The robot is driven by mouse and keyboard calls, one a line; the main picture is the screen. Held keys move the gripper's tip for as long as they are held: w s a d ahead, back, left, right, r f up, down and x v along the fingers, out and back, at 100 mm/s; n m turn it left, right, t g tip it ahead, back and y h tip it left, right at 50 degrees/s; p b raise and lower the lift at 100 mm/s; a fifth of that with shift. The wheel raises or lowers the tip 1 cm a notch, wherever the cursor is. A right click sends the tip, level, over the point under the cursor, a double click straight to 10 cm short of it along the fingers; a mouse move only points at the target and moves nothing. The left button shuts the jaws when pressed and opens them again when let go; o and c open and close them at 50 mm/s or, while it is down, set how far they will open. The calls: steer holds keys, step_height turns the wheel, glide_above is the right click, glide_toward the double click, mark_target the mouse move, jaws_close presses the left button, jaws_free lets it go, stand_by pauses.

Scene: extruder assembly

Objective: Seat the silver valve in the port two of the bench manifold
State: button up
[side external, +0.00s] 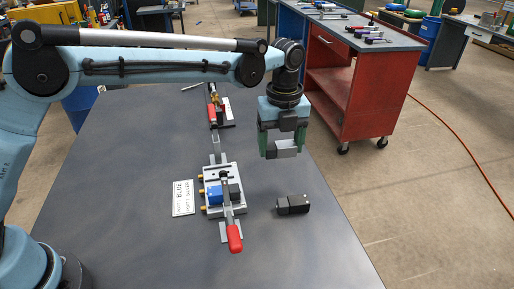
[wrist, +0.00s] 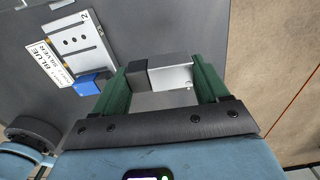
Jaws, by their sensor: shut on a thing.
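My gripper (side external: 281,153) is shut on the silver valve (side external: 287,149), a silver block with a dark end, held in the air above the table, right of the manifold. In the wrist view the silver valve (wrist: 172,76) lies between the green fingers of my gripper (wrist: 160,84), its dark end to the left. The bench manifold (side external: 222,168) is a light grey plate with brass fittings on its left side. A blue valve (side external: 215,195) sits on it. The manifold (wrist: 75,40) also shows in the wrist view, with a "2" marked near its far end and the blue valve (wrist: 88,84) nearer me.
A red-handled clamp (side external: 234,238) stands at the manifold's near end. A black block (side external: 292,205) lies on the table to its right. A card (side external: 183,198) reading blue and silver lies left. Another red-handled fixture (side external: 213,113) stands behind. A red cart (side external: 335,90) stands beyond the table.

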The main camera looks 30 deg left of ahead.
steer(key=s+a+r, duration=0.1)
steer(key=s+a, duration=0.1)
steer(key=a, duration=0.2)
steer(key=s+a+r, duration=0.1)
steer(key=s+a, duration=0.1)
steer(key=a, duration=0.2)
steer(key=s+a+r, duration=0.1)
steer(key=s+a, duration=0.1)
steer(key=a, duration=0.2)
steer(key=shift+s+a, duration=0.2)
steer(key=shift+s, duration=0.05)
steer(key=shift+f, duration=4.85)
steer(key=shift+f, duration=0.1)
steer(key=o, duration=1.2)
